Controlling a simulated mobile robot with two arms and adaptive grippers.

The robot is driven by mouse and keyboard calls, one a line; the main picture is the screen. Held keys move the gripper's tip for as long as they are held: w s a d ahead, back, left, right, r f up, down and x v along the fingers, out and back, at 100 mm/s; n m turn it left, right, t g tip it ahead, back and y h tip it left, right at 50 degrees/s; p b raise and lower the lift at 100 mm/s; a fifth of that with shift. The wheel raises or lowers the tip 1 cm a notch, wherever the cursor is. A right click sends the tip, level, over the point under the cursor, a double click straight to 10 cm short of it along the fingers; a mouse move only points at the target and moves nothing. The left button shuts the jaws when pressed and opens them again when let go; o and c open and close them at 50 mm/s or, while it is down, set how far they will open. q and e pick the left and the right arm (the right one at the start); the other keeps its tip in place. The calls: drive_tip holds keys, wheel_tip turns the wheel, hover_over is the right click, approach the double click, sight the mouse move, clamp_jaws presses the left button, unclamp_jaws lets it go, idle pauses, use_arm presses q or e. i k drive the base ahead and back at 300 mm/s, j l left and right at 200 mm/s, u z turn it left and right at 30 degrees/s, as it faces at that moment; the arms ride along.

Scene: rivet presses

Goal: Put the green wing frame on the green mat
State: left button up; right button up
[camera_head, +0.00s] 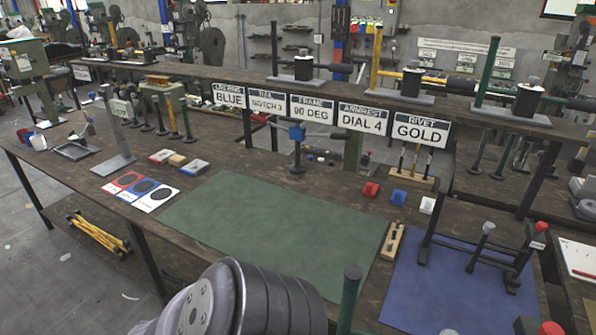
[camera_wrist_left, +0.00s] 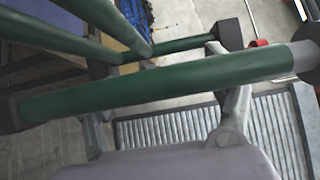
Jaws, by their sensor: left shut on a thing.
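The green wing frame fills much of the left wrist view as thick green tubes (camera_wrist_left: 160,88) with dark end blocks. My left gripper (camera_wrist_left: 160,105) is shut on one of these tubes; the tube hides part of the fingers. In the head view a green post (camera_head: 349,298) rises from the bottom edge beside my arm and seems to be part of this frame; the rest is cut off below. The green mat (camera_head: 280,220) lies flat and bare on the bench, beyond my arm. My right gripper is in neither view.
A blue mat (camera_head: 425,295) on the right holds a dark frame (camera_head: 470,250) with upright posts. A wooden block (camera_head: 393,240) lies between the mats. Coloured cards (camera_head: 140,190) lie left of the green mat. Red and blue blocks (camera_head: 398,197) and a sign rail (camera_head: 337,115) stand behind.

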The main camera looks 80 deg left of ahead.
sight(274, 218)
drive_tip(key=j+u, duration=1.05)
drive_tip(key=i+j, duration=0.1)
drive_tip(key=j, duration=0.25)
drive_tip(key=i+j, duration=0.1)
drive_tip(key=j, duration=0.25)
drive_tip(key=i+j+u, duration=0.1)
drive_tip(key=j, duration=0.25)
drive_tip(key=i+j, duration=0.1)
drive_tip(key=j, duration=0.25)
